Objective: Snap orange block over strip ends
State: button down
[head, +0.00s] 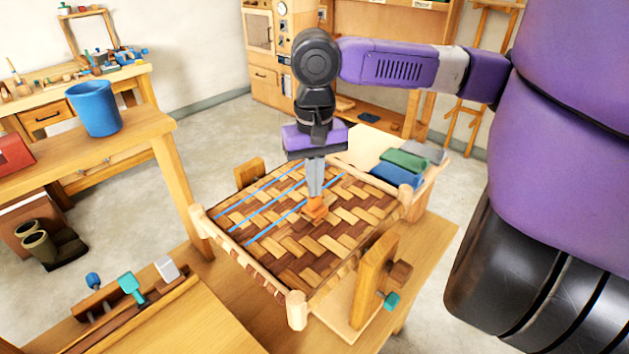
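The woven bark seat (290,265) lies in a pale wooden frame on the workbench, with light and dark brown strips in a zigzag pattern. Three blue lines (268,226) run slantwise across its left and back part. The orange block (316,210) is on or just above the weave near the middle, at the right of the blue lines. My gripper (315,196) points straight down from above, its grey fingers close together and seemingly shut on the block's top. The strip ends under the block are hidden.
Green, blue and grey folded pieces (404,160) lie on a pale board behind the seat. A wooden upright (374,278) stands at the front right. A blue bucket (95,108) stands on the left table. A tool rack (125,298) is at the front left.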

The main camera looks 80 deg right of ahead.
jog(key=shift+r, duration=0.1)
notch_tip(320, 180, up, 8)
jog(key=p, duration=0.7)
jog(key=shift+p, duration=0.35)
dwell(0.4)
